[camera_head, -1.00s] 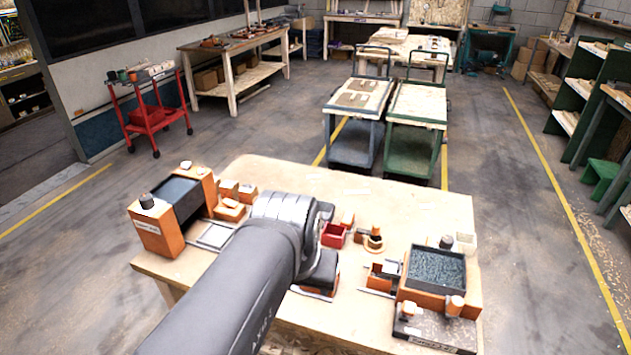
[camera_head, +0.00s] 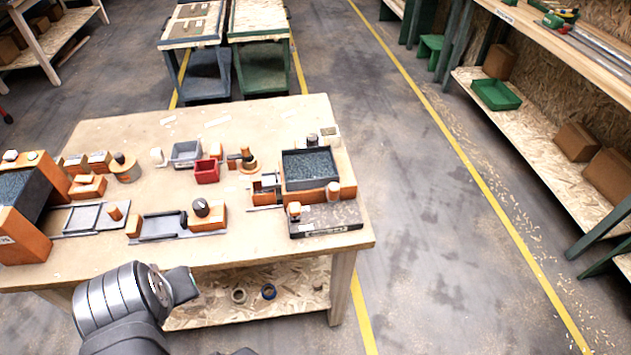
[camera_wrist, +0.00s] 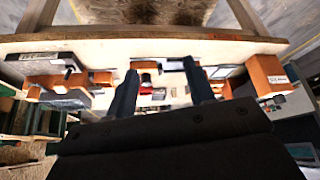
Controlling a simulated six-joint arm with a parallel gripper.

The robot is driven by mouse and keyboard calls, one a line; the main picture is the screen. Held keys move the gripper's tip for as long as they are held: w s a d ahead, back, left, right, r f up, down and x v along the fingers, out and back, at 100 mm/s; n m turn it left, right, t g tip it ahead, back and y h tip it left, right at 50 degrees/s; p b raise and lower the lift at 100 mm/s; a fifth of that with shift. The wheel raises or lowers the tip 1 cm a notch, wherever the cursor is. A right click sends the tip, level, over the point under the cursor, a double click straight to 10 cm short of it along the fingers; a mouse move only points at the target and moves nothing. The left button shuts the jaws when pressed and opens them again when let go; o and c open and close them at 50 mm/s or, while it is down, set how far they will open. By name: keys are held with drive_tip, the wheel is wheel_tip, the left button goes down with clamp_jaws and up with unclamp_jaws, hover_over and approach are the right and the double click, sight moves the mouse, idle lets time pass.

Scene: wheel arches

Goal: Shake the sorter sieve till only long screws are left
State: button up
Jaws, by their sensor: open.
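My gripper (camera_wrist: 162,80) is open and empty in the wrist view, its two dark fingers pointing at the workbench from outside its front edge. In the head view my arm's end is low at the left, in front of the bench; the fingers are not clear there. Two orange-framed units with dark, speckled tops could be sieves: one at the bench's right (camera_head: 308,165), one at its left edge (camera_head: 25,190). I cannot tell which is the sorter sieve. A grey tray unit (camera_head: 163,226) with orange blocks and a dark knob lies between them. No single screws can be made out.
The wooden workbench (camera_head: 290,240) has bare room along its back. A red bin (camera_head: 206,172), a grey bin (camera_head: 186,153) and a flat grey frame (camera_head: 92,218) stand on it. A dark slab (camera_head: 327,221) lies at its right front. Carts and shelves stand beyond.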

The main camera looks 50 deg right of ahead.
drive_tip(key=w+d+r+m+g, duration=0.2)
drive_tip(key=w+d+r, duration=0.2)
drive_tip(key=d+r, duration=0.45)
drive_tip(key=m+g+y, duration=0.2)
drive_tip(key=m+g, duration=0.1)
drive_tip(key=m, duration=0.1)
hover_over(334, 186)
drive_tip(key=f, duration=0.2)
wheel_tip(334, 186, down, 16)
drive_tip(key=shift+f, duration=0.1)
